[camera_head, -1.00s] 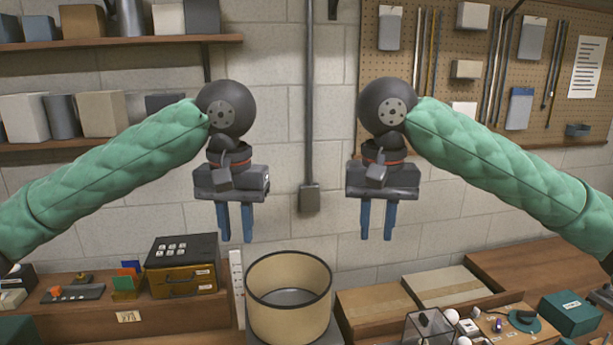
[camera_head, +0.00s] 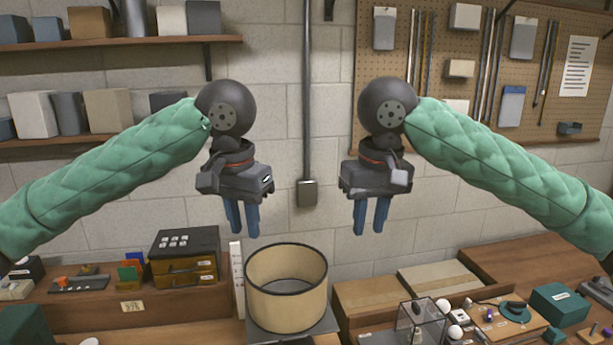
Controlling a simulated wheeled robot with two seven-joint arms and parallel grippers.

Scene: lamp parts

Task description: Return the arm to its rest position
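My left gripper (camera_head: 243,232) hangs in the air with its two blue fingers pointing down. A gap shows between the fingers, with nothing in it. My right gripper (camera_head: 369,230) hangs at about the same height on the right, also pointing down. Its blue fingers are apart and empty. Both of my arms come in from the sides in green padded sleeves. The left gripper is above and left of the cream drum-shaped shade (camera_head: 287,310), and the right gripper is above and right of it. Neither touches anything.
A black and wooden drawer box (camera_head: 184,258) stands left of the shade. A clear box (camera_head: 423,322), white bulbs (camera_head: 455,331) and a green box (camera_head: 558,304) are at the lower right. Wall shelves (camera_head: 120,42) and a pegboard (camera_head: 470,80) are behind. The air between the grippers is free.

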